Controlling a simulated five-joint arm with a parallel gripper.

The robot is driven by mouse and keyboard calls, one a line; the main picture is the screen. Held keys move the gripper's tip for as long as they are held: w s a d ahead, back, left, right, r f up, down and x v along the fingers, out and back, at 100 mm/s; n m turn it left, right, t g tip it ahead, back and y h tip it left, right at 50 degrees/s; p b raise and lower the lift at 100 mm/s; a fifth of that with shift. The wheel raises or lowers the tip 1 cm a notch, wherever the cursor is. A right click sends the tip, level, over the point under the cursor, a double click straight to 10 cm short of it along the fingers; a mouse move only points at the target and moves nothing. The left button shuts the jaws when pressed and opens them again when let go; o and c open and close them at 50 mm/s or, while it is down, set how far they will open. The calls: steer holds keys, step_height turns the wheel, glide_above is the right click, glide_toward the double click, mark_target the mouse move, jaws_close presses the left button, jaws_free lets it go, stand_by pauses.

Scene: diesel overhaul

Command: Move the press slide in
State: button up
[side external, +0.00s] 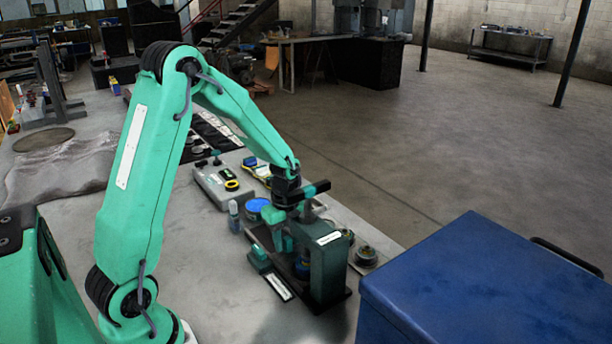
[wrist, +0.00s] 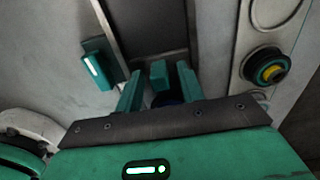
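The press (side external: 330,268) is a dark green upright housing on a dark base near the bench's front right edge. My gripper (side external: 283,242) is low at its left side, pointing down. In the wrist view my gripper (wrist: 158,88) has its two teal fingers apart. A small teal block (wrist: 158,74), apparently the slide's handle, stands between and slightly beyond them, with a gap showing on each side. A dark channel (wrist: 150,30) runs away behind the block. Something dark blue lies below the fingers, mostly hidden. The slide's body is hidden from the side by my gripper and the housing.
A small teal block (side external: 259,257) with a pale label stands left of the press. A blue-lidded tub (side external: 257,207) and a small bottle (side external: 233,216) stand behind it. A round yellow-centred part (wrist: 268,68) sits right of the channel. A big blue box (side external: 480,280) fills the right foreground.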

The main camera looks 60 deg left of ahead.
steer(key=shift+r, duration=0.1)
steer(key=shift+r, duration=2.65)
steer(key=shift+r, duration=0.1)
steer(key=shift+r, duration=1.9)
steer(key=s+d+r+n+t, duration=0.5)
steer(key=s+d+r+n, duration=0.6)
steer(key=s+n, duration=0.4)
steer(key=n, duration=0.3)
steer(key=shift+d+r+t, duration=0.3)
steer(key=shift+d, duration=0.05)
